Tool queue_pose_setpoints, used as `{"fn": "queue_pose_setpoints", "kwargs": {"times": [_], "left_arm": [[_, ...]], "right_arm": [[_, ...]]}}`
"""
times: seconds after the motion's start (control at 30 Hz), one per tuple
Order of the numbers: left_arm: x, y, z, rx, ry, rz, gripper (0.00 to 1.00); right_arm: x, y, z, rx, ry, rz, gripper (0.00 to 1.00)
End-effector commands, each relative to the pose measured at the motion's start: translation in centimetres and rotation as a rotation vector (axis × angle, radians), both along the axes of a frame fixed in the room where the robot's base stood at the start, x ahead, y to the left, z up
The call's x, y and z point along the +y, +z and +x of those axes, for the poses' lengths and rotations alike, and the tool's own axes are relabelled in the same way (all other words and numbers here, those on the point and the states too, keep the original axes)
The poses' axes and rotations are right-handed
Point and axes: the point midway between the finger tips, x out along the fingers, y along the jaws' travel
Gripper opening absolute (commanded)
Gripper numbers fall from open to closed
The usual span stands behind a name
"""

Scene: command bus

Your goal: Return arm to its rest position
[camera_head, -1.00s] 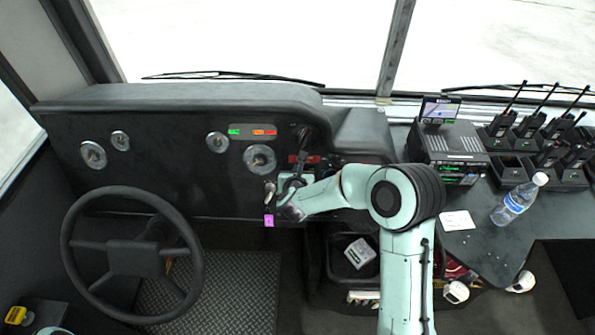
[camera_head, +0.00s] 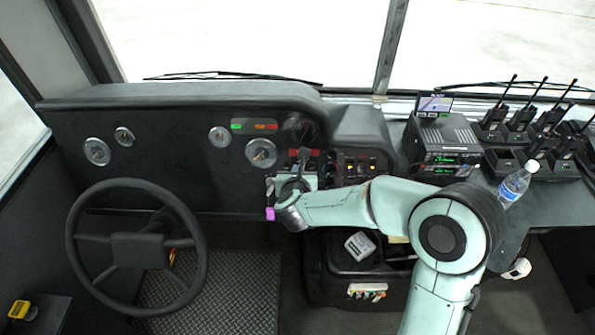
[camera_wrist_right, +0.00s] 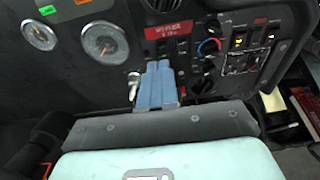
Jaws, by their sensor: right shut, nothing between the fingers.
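My right arm reaches in from the lower right in the head view, its elbow bent over the right-hand console. My right gripper (camera_head: 304,158) is in front of the dashboard, beside the switch panel. In the right wrist view its two blue-grey fingers (camera_wrist_right: 158,86) are together and empty, pointing at the dashboard (camera_wrist_right: 85,70). They hide part of the panel behind them, so I cannot tell whether they touch it. My left gripper is not in view.
The steering wheel (camera_head: 135,250) is to the left. A radio unit (camera_head: 447,142), several walkie-talkies (camera_head: 520,120) and a water bottle (camera_head: 515,184) stand on the right console, close to my elbow. A magenta tag (camera_head: 270,214) shows beside my wrist. A storage bin (camera_head: 338,258) is below.

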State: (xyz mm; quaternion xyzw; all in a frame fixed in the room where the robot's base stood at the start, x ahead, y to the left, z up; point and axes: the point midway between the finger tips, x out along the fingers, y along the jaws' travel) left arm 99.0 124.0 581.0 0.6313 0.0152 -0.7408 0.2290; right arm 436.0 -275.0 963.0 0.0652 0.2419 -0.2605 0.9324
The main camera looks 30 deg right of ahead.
Motion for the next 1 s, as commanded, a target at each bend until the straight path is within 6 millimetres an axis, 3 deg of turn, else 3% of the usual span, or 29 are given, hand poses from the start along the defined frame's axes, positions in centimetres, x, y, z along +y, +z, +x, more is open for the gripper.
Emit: {"fn": "queue_pose_setpoints", "kwargs": {"times": [0.63,0.73,0.87,1.0], "left_arm": [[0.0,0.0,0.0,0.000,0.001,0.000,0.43],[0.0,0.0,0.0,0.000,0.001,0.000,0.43],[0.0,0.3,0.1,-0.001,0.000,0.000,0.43],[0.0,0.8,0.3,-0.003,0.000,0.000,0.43]], "right_arm": [[0.4,0.6,-0.6,0.001,0.000,0.001,0.00],[0.5,-0.2,-0.5,0.029,0.027,-0.024,0.00],[1.2,-4.5,-0.7,0.189,0.202,-0.179,0.00],[3.3,-13.0,-2.6,0.483,0.613,-0.473,0.00]]}}
